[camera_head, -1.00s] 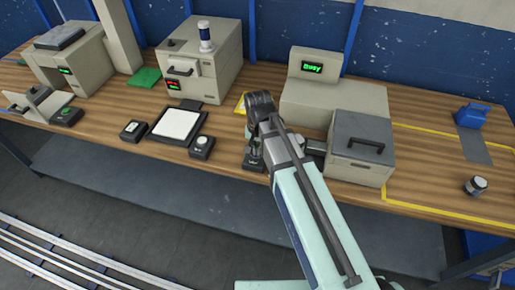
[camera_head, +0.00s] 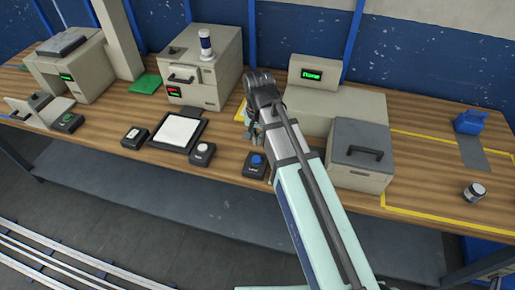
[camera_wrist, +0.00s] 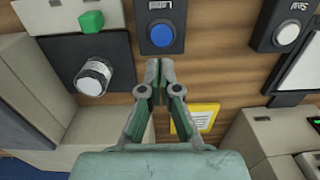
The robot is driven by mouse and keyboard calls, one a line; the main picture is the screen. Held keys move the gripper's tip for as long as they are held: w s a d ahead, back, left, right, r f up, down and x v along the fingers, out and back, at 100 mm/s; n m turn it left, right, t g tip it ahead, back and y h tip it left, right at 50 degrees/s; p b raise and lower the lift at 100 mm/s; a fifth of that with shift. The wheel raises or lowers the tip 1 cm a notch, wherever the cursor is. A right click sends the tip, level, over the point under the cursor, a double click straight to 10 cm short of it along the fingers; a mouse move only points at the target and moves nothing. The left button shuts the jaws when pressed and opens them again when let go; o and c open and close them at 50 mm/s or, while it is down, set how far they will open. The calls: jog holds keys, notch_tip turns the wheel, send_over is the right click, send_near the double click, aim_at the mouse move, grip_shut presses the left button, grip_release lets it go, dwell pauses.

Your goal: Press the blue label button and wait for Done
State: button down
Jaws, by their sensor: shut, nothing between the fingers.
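The blue label button (camera_head: 257,160) sits on a black box near the front edge of the bench. In the wrist view the blue button (camera_wrist: 161,36) is just beyond my fingertips, with its label partly cut off at the top. My gripper (camera_wrist: 159,66) is shut and empty, apart from the button. In the head view it is mostly hidden by my arm. The grey machine (camera_head: 325,105) behind has a small display (camera_head: 311,75) with green text that looks like "Done".
A grey box with a handle (camera_head: 360,155) stands right of my arm. In the wrist view a white-topped jar (camera_wrist: 93,77) sits on a black plate. A white-button box (camera_head: 202,153) and a tray (camera_head: 178,132) are to the left. A blue object (camera_head: 470,122) stands far right.

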jog(key=shift+r+b, duration=0.45)
jog(key=shift+r, duration=1.7)
jog(key=s+d+f+n+p, duration=0.1)
jog(key=s+f, duration=0.1)
jog(key=f, duration=0.1)
jog(key=s+f+n+g+h+p, duration=0.1)
jog(key=s+f, duration=0.1)
jog(key=f, duration=0.2)
jog(key=s+d+f+n+g+h+p, duration=0.1)
jog(key=s+f, duration=0.1)
jog(key=f, duration=0.1)
jog(key=shift+s+d+f, duration=0.25)
jog(key=shift+s+d, duration=0.05)
jog(key=shift+s, duration=0.1)
jog(key=s+d+f+g+b, duration=0.1)
jog(key=s+d+f, duration=0.3)
jog(key=s+f, duration=0.6)
jog(key=s+d+f+g+y+b, duration=0.1)
jog(key=s+d+f, duration=0.4)
jog(key=s+f, duration=0.5)
jog(key=s+d+f+g+b, duration=0.3)
jog(key=s+f, duration=0.7)
jog(key=f, duration=0.9)
jog(key=shift+s+d+f+y, duration=0.25)
jog(key=shift+s+d+y, duration=0.15)
jog(key=shift+d, duration=0.45)
